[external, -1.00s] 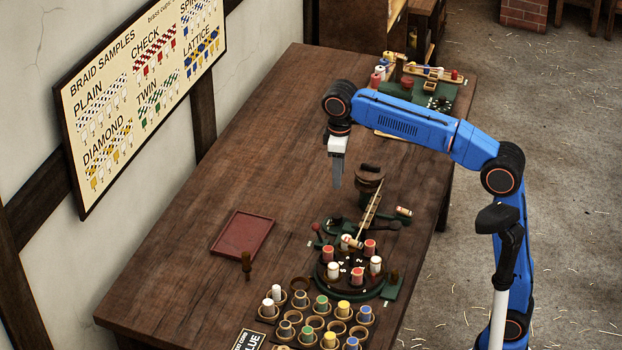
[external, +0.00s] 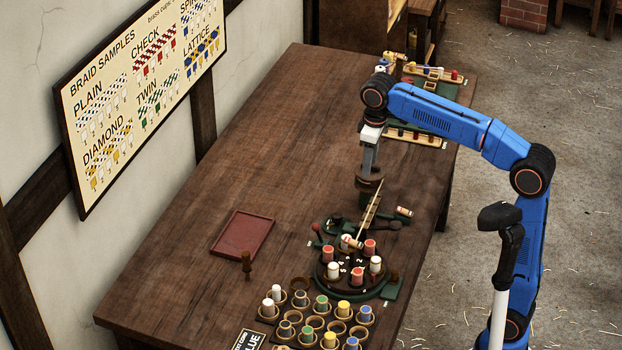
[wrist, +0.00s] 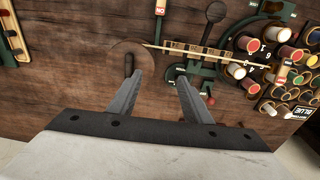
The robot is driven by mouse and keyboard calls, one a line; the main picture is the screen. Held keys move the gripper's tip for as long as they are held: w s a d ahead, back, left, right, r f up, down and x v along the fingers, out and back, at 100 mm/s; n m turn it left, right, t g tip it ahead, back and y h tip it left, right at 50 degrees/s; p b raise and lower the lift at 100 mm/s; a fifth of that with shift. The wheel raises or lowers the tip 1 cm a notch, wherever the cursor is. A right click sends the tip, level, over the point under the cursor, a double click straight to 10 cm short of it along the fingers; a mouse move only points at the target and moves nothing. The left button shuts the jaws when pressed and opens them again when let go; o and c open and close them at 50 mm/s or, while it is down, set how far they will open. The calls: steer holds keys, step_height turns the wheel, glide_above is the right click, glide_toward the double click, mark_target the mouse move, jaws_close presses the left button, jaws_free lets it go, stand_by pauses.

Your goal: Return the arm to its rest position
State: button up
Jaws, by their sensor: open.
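My gripper (external: 369,160) points down over the wooden table, in front of or above a round brown wooden piece (external: 369,182). In the wrist view my gripper (wrist: 174,78) shows two grey fingers spread apart with nothing between them. The round piece (wrist: 128,50) lies beyond the left fingertip there. My blue arm reaches in from the right, its elbow raised, with the forearm stretched out over the table.
A round braiding stand (external: 345,281) with red and white bobbins stands below my gripper in the picture. A cup rack (external: 294,311) with coloured bobbins is at the near end. A red tray (external: 243,236) lies left. The table's left middle is clear.

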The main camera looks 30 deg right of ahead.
steer(key=s+d+f+m+t, duration=0.1)
steer(key=s+d+f, duration=0.1)
steer(key=d, duration=0.4)
steer(key=s+d+f+m, duration=0.2)
steer(key=d, duration=0.4)
steer(key=s+d+f+m+t, duration=0.3)
steer(key=s+d+f+m, duration=0.3)
steer(key=s+d+f, duration=1.2)
step_height(320, 180, down, 4)
steer(key=shift+s+d+f, duration=0.1)
steer(key=shift+s+d, duration=0.1)
steer(key=shift+d, duration=0.65)
